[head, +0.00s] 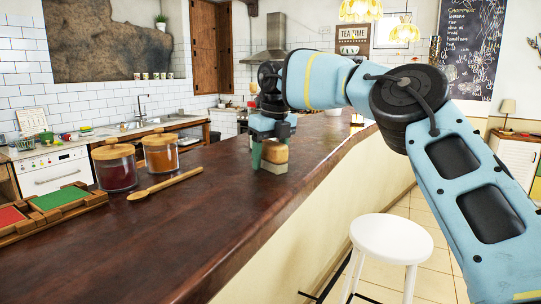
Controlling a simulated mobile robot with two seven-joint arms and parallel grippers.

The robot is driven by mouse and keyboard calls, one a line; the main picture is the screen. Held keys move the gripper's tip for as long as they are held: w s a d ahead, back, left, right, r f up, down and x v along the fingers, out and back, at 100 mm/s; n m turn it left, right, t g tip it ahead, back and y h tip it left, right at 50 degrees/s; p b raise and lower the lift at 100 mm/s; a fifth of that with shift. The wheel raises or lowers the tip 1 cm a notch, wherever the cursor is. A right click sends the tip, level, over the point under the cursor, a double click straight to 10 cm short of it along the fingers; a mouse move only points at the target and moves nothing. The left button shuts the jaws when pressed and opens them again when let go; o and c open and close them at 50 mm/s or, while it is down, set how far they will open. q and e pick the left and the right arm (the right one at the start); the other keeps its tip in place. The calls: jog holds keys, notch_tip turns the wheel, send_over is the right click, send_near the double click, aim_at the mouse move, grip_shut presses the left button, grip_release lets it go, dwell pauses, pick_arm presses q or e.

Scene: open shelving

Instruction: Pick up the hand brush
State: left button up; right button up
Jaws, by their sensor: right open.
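The hand brush (275,155), with a light wooden top and a pale grey underside, stands on the dark wooden counter (215,215). My right gripper (270,142) reaches down to it from above. It is open, with one greenish finger at the brush's left side. The other finger is mostly hidden, so I cannot tell whether either finger touches the brush. The brush still rests on the counter. My left gripper is not in view.
Two lidded jars, one dark red (115,170) and one orange (160,154), stand left on the counter. A wooden spoon (165,184) lies before them. A wooden tray (75,208) with coloured panels is at far left. A white stool (391,240) stands right of the counter.

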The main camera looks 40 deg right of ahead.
jog(key=shift+f, duration=0.2)
jog(key=shift+c, duration=0.4)
jog(key=c, duration=1)
jog(key=shift+c, duration=0.2)
jog(key=shift+r, duration=0.1)
